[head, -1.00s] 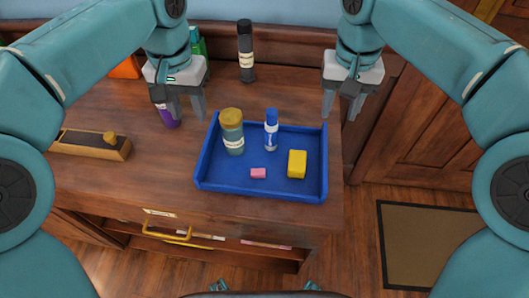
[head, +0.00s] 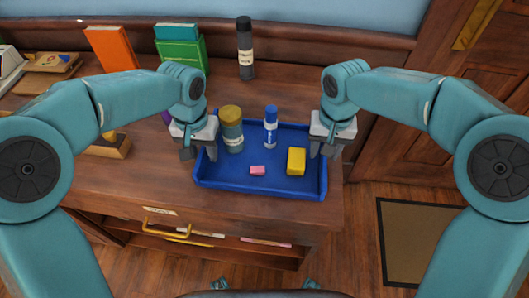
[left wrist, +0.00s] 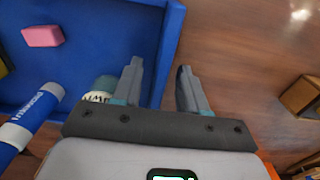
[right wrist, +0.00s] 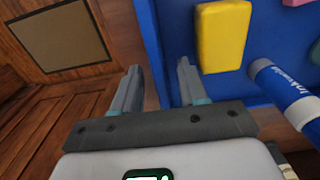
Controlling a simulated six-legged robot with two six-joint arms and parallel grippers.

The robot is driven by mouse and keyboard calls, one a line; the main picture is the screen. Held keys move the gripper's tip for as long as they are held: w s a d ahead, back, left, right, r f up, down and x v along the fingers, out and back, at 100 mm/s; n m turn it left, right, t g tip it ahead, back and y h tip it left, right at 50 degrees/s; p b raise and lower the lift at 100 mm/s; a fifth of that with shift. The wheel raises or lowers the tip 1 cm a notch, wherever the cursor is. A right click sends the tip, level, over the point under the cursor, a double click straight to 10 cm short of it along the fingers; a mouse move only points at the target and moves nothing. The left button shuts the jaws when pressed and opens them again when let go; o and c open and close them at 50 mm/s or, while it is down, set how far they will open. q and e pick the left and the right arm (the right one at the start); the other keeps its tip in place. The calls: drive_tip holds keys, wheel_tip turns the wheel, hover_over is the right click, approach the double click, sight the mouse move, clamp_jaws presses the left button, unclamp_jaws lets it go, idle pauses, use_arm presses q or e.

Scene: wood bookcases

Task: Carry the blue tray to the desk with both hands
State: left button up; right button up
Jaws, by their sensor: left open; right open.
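The blue tray (head: 260,189) lies flat on a wooden top with an open drawer below. It holds a jar with a mustard lid (head: 231,128), a blue-and-white glue stick (head: 270,128), a yellow block (head: 296,161) and a pink eraser (head: 257,170). My left gripper (head: 199,156) is open at the tray's left wall; the wall (left wrist: 168,50) shows between its fingers in the left wrist view. My right gripper (head: 322,153) is open at the right wall, which also runs between its fingers in the right wrist view (right wrist: 152,45). I cannot identify a separate desk.
A black bottle (head: 245,48) stands behind the tray. An orange book (head: 110,49) and a green book (head: 181,53) stand at the back left. A wooden block eraser (head: 110,146) lies left of my left gripper. A mat (head: 418,240) is on the floor at right.

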use_arm(q)
drive_tip(key=shift+s+f, duration=0.1)
drive_tip(key=shift+f, duration=0.4)
use_arm(e)
drive_tip(key=shift+s+f, duration=0.1)
drive_tip(key=shift+f, duration=0.45)
use_arm(q)
clamp_jaws()
use_arm(e)
clamp_jaws()
drive_tip(key=shift+r, duration=0.1)
